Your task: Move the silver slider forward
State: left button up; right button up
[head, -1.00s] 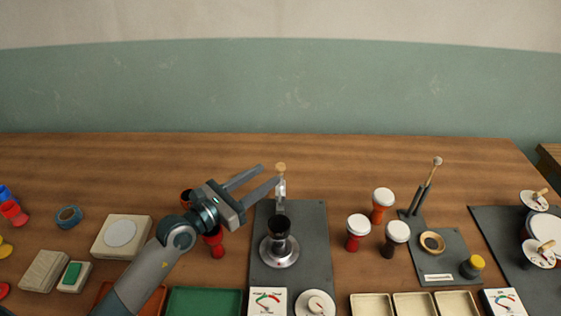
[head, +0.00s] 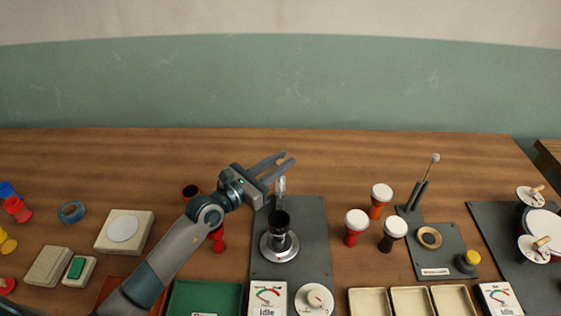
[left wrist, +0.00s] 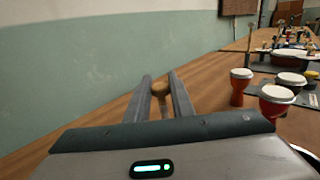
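The silver slider (head: 281,186) is a thin upright metal piece at the back end of a dark grey plate (head: 305,265). It has a small wooden knob, which shows in the left wrist view (left wrist: 159,88) between my fingers. My left gripper (head: 284,160) reaches over from the left. In front of the slider, a black cup (head: 279,219) stands over a round silver base (head: 279,252). My right gripper is not in view.
Red (head: 355,238), orange (head: 379,196) and dark (head: 393,233) goblet drums with white tops stand right of the plate. A red goblet piece (head: 217,240) stands left of it, beside my arm. A dial card (head: 267,298) and white knob (head: 314,298) sit at the front. The table behind is clear.

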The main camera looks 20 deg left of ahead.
aim_at(280, 191)
pick_arm(q)
grip_shut()
jog(key=shift+s+d+p, duration=0.2)
jog(key=shift+s+p, duration=0.15)
jog(key=shift+s, duration=0.15)
jog(key=s, duration=0.1)
jog(key=s+d+p, duration=0.1)
jog(key=s, duration=0.1)
jog(key=shift+s, duration=0.35)
jog(key=shift+f, duration=0.15)
jog(key=o, duration=0.7)
grip_release()
jog(key=shift+o, duration=0.8)
jog(key=shift+s, duration=0.1)
